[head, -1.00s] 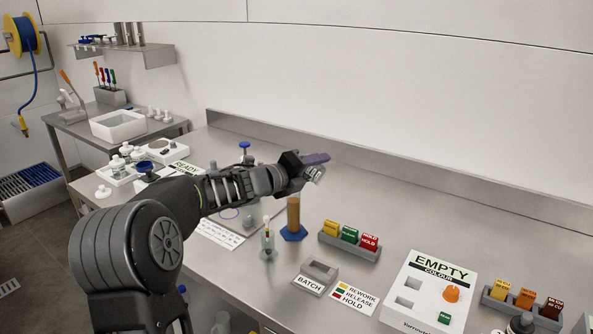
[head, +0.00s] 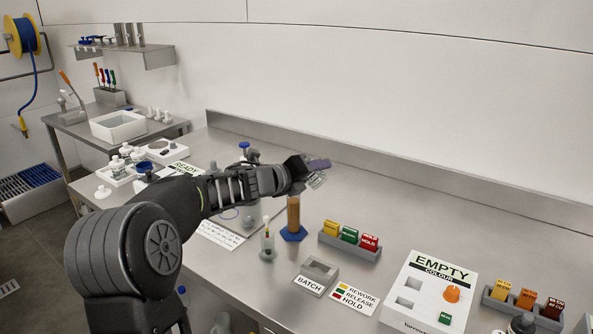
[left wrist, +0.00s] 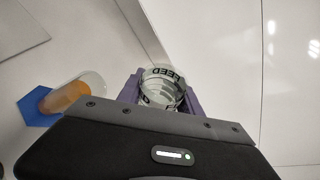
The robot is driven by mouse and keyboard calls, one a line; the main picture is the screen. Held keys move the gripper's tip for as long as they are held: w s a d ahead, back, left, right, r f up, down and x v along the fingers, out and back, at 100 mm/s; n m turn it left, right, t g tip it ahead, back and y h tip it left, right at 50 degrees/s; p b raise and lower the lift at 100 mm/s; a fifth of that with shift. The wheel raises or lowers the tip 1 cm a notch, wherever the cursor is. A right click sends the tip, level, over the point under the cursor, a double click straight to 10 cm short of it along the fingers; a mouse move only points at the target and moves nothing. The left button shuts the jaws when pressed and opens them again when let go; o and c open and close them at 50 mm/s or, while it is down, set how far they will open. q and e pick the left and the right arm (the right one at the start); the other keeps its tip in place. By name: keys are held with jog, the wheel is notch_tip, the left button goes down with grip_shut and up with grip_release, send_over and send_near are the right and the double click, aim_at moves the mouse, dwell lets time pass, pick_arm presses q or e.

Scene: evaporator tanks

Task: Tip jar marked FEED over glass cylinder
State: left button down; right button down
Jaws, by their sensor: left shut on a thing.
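My left gripper (head: 318,164) is shut on the jar marked FEED (left wrist: 164,86), whose label shows between the fingers in the left wrist view. In the head view the jar (head: 317,180) shows as a small clear shape at the fingertips, tilted. The glass cylinder (head: 293,212) stands upright on a blue hexagonal foot and holds amber-brown liquid. It also shows in the left wrist view (left wrist: 78,95), to the left of the jar. The gripper is above the cylinder and a little to its right. My right gripper is not in view.
A rack of coloured tags (head: 350,240) stands right of the cylinder. A small glass vessel (head: 268,245) stands just left of it. A grey BATCH tray (head: 319,270) and a white EMPTY colour box (head: 430,292) are nearer the front. The bench behind the tag rack is clear.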

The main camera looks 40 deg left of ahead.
pick_arm(q)
jog(key=shift+f+m+y, duration=0.2)
jog(key=shift+m+y, duration=0.1)
jog(key=shift+m, duration=0.2)
jog(key=shift+f+m, duration=0.15)
jog(key=shift+m, duration=0.15)
jog(key=shift+a+f, duration=0.1)
jog(key=shift+a, duration=0.05)
jog(key=shift+a+f+m+g+y, duration=0.1)
jog(key=shift+f+m+g+y, duration=0.1)
jog(key=shift+m+g+y, duration=0.35)
jog(key=shift+m+b, duration=0.25)
jog(key=shift+b, duration=0.05)
